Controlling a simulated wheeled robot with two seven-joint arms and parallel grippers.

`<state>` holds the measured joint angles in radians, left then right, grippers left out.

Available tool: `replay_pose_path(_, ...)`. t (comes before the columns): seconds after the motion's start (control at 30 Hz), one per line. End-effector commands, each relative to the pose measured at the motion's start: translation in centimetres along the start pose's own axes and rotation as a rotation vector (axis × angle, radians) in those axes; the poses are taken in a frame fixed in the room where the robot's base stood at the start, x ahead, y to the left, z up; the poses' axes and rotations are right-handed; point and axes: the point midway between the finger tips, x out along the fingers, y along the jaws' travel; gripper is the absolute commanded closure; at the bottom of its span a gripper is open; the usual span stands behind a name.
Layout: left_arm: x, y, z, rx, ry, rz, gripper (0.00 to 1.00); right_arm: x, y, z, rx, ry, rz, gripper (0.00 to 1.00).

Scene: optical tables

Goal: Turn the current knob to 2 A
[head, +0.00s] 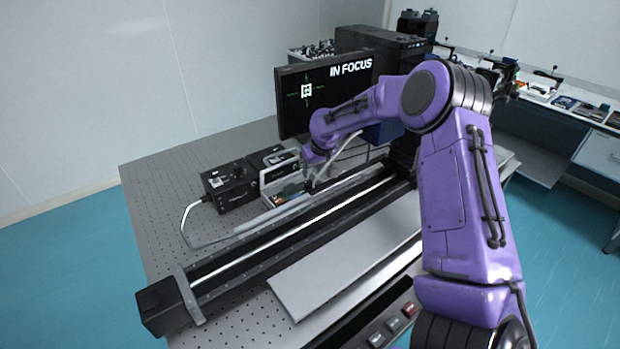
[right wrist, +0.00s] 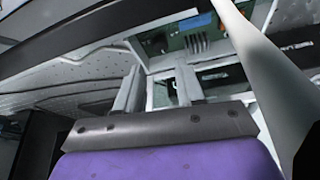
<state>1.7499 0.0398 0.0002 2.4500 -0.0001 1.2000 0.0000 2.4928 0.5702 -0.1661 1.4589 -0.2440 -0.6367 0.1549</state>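Two black control boxes with knobs stand on the optical table; the front one (head: 228,187) has a small round knob (head: 239,171) on its face, and the other (head: 274,158) is just behind it. I cannot read any scale or tell which knob sets the current. My right gripper (head: 312,182) is at the end of the purple arm, right of the boxes, over an open-frame unit with a green board (head: 287,193). In the right wrist view its two fingers (right wrist: 158,82) stand apart, with nothing visibly held. My left gripper is not in view.
A monitor (head: 325,92) reading "IN FOCUS" stands behind the boxes. A long rail (head: 270,240) runs across the perforated table (head: 165,180) in front. A grey cable (head: 187,228) loops from the front box. The table's left part is clear.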

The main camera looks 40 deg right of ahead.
Motion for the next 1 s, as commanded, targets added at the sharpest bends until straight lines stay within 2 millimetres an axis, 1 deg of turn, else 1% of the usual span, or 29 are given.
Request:
replay_pose_path(0.03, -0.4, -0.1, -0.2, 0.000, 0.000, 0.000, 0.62, 1.1, 0.0, 0.1, -0.001, -0.006, 0.001, 0.62)
replay_pose_path(0.1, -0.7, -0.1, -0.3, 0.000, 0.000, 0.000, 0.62, 2.8, 0.1, 0.1, 0.000, -0.006, 0.001, 0.62)
replay_pose_path(0.2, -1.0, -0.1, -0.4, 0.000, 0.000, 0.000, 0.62, 4.9, 0.1, 0.1, 0.001, -0.004, 0.002, 0.62)
replay_pose_path(0.3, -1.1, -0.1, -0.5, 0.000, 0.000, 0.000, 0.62, 6.4, 0.1, 0.0, -0.001, -0.003, 0.002, 0.62)
replay_pose_path(0.43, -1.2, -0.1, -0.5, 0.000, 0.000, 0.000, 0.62, 7.4, 0.0, 0.0, 0.000, -0.001, 0.002, 0.62)
replay_pose_path(0.67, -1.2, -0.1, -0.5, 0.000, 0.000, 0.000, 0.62, 7.6, 0.0, 0.0, 0.000, 0.000, 0.001, 0.62)
replay_pose_path(0.7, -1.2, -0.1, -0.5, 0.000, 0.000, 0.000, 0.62, 7.6, 0.0, 0.0, 0.000, 0.000, 0.001, 0.65)
replay_pose_path(0.77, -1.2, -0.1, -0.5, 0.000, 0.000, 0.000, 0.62, 7.6, 0.0, 0.0, 0.000, 0.000, 0.002, 0.85)
replay_pose_path(0.8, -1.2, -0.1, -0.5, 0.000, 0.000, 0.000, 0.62, 7.6, 0.0, 0.0, 0.000, 0.000, 0.002, 0.98)
replay_pose_path(0.83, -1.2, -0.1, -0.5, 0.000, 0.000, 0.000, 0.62, 7.6, 0.0, 0.0, 0.000, 0.000, 0.001, 1.00)
replay_pose_path(0.93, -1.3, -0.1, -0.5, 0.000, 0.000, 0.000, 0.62, 7.5, 0.0, 0.0, 0.003, -0.001, 0.003, 1.00)
replay_pose_path(1.0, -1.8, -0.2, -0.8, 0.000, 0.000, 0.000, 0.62, 7.3, -0.1, -0.1, 0.032, -0.003, 0.018, 1.00)
